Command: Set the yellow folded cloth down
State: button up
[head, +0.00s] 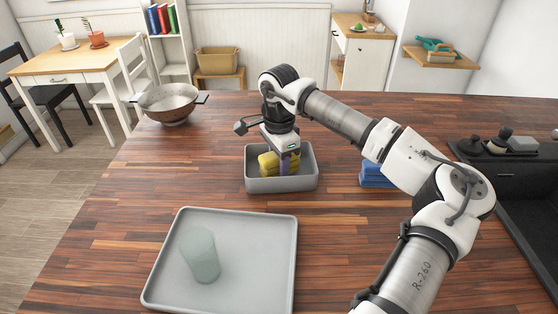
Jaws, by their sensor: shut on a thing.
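The yellow folded cloth (268,163) is in the head view, at the grey bin near the middle of the wooden counter. My gripper (284,168) points down over the grey bin (282,184) and is shut on the cloth. The cloth is within the bin's outline, at or just below its rim. The bin's front wall and my fingers hide part of it, so I cannot tell whether it touches the bin floor.
A grey tray (225,299) with a translucent cup (200,255) lies in front. A metal colander (169,103) stands at the back left. A blue folded cloth (374,175) lies right of the bin, partly behind my arm. A dark sink (520,200) is at right.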

jog(key=shift+f, duration=0.1)
jog(key=shift+f, duration=0.15)
jog(key=o, duration=1)
jog(key=shift+o, duration=0.2)
notch_tip(320, 180, up, 13)
jog(key=shift+f+b, duration=0.2)
jog(key=shift+b, duration=0.8)
